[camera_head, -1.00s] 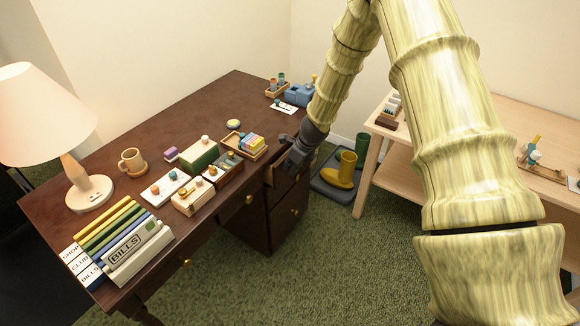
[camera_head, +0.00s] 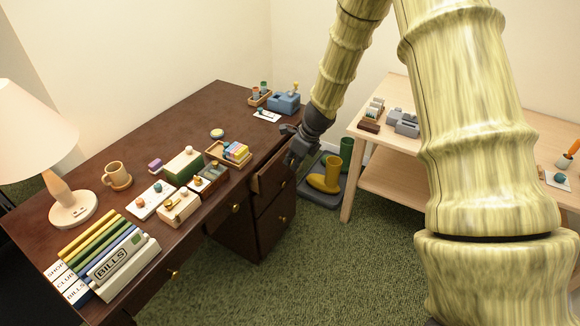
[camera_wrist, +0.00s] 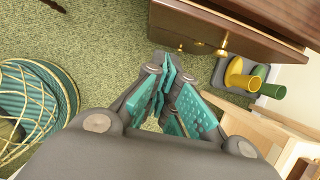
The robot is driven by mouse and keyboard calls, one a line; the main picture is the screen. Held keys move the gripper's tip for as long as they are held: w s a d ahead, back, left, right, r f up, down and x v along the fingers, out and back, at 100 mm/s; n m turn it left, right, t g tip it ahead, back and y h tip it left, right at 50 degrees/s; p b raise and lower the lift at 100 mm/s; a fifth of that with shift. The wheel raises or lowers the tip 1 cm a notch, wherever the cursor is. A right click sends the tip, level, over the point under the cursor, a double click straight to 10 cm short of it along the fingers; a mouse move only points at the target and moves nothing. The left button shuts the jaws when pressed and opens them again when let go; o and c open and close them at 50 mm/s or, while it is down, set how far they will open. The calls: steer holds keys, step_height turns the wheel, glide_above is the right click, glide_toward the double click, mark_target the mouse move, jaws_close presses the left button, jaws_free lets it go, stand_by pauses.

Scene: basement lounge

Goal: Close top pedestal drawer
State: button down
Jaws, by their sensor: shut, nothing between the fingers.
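The dark wood desk (camera_head: 165,130) has a pedestal with drawers at its right end. The top pedestal drawer (camera_head: 270,175) stands partly open, its pale inner side showing. My gripper (camera_head: 294,163) is at the front of this drawer in the head view, partly hiding it; contact cannot be told. In the wrist view, my gripper's teal-padded fingers (camera_wrist: 168,66) are together and empty, just below a dark wooden drawer front (camera_wrist: 215,25) with a brass knob (camera_wrist: 222,44). The lower pedestal drawer (camera_head: 276,222) looks shut.
A light wood table (camera_head: 385,165) is further right. A wire basket (camera_wrist: 40,100) shows in the wrist view. The desktop holds a lamp (camera_head: 70,205), a mug and several small boxes. Green carpet lies open in front.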

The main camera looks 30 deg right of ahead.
mark_target(275, 165)
steer(key=d+f+t+y+b, duration=0.2)
steer(key=d+t+b, duration=0.1)
steer(key=d+b, duration=0.3)
steer(key=shift+s+d+f+t+y+b, duration=0.2)
steer(key=shift+d+f+t+y+b, duration=0.15)
steer(key=shift+b, duration=0.65)
steer(key=shift+w+a+r+b+x, duration=0.15)
steer(key=shift+w+r+b+x, duration=0.2)
steer(key=shift+x, duration=1.8)
steer(key=shift+w+a+r+b+x, duration=0.15)
steer(key=shift+w+r+b+x, duration=0.25)
steer(key=shift+x, duration=1.7)
steer(key=shift+w+a+r+b+x, duration=0.2)
steer(key=shift+b+x, duration=0.3)
steer(key=shift+x, duration=1.65)
steer(key=shift+r, duration=0.1)
steer(key=shift+w+a+r+p, duration=0.1)
steer(key=shift+w+a+p, duration=0.25)
steer(key=shift+w, duration=0.25)
steer(key=shift+w+a, duration=0.3)
steer(key=shift+w, duration=0.1)
